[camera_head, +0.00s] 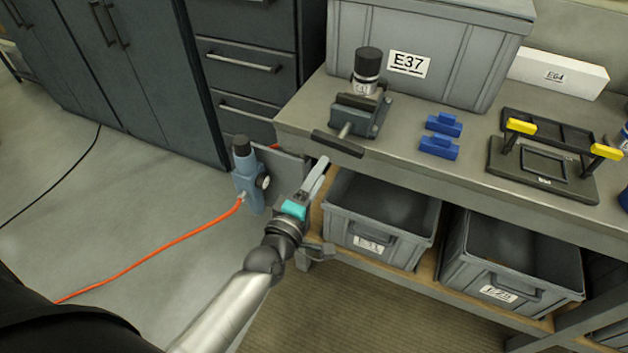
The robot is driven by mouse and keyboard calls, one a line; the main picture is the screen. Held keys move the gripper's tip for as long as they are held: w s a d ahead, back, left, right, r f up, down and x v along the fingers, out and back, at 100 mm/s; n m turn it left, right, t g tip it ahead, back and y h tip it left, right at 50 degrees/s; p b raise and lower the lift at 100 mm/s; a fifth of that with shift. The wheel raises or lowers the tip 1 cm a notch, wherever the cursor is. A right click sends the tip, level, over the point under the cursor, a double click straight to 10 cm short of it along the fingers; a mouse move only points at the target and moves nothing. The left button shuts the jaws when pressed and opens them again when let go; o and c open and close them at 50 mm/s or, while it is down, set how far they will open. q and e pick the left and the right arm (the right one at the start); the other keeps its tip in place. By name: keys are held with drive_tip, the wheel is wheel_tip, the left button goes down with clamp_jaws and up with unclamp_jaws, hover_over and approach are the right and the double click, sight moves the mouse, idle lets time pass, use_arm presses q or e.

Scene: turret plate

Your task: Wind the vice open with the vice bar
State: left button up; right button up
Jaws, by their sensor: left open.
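The vice (368,116) sits at the front left edge of the workbench. A grey cylinder with a dark top (368,63) stands upright at its jaws; whether it is clamped I cannot tell. The dark vice bar (338,143) lies crosswise at the end of the vice's screw, which points towards me past the bench edge. My left gripper (319,174) is open and empty, just below the bar in the picture, with its fingers pointing up towards it. A gap shows between fingertips and bar. My right gripper is out of view.
A grey crate E37 (430,29) stands behind the vice. Blue blocks (438,147) and a black frame with yellow clips (546,170) are to the right. A blue tool (248,175) with an orange hose hangs left of my gripper. Open crates (378,246) sit below the benchtop.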

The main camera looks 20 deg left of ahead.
use_arm(q)
drive_tip(key=shift+s, duration=1)
